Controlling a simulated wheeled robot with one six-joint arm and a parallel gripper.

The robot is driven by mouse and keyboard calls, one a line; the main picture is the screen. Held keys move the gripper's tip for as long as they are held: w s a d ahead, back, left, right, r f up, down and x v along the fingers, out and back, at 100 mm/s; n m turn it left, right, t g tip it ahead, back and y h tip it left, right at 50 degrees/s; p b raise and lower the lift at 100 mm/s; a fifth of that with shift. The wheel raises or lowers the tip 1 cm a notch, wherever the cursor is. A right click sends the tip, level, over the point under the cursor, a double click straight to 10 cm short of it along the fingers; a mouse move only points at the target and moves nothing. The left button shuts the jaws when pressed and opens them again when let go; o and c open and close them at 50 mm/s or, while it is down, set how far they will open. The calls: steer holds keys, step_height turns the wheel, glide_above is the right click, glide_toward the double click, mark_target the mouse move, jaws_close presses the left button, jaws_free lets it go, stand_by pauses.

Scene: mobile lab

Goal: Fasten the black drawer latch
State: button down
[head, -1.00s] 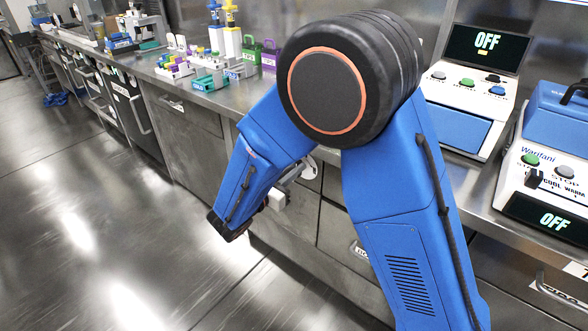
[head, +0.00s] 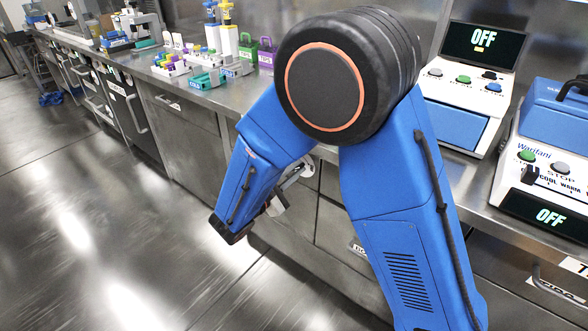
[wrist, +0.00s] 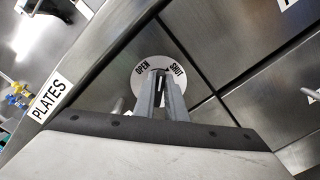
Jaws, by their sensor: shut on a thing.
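The latch's white dial plate (wrist: 151,60) shows in the wrist view on a grey metal drawer front, marked OPEN on its left and SHUT on its right. My gripper (wrist: 162,76) has its two grey fingers over the plate, close together on the black latch (wrist: 164,71). Only a small dark part of the latch shows between the fingertips, below and between the two words, so its exact angle is hard to tell. In the head view my blue arm hides most of the gripper and the latch.
The bench (head: 190,92) above holds coloured racks and two devices reading OFF (head: 484,40).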

steer(key=m, duration=0.4)
steer(key=shift+s+d+f+m, duration=0.1)
steer(key=shift+d+f+m, duration=0.05)
steer(key=shift+f+m, duration=0.45)
steer(key=shift+m, duration=1.6)
steer(key=c, duration=1.8)
jaws_free()
steer(key=v, duration=1.7)
steer(key=shift+s, duration=0.2)
steer(key=shift+f, duration=0.1)
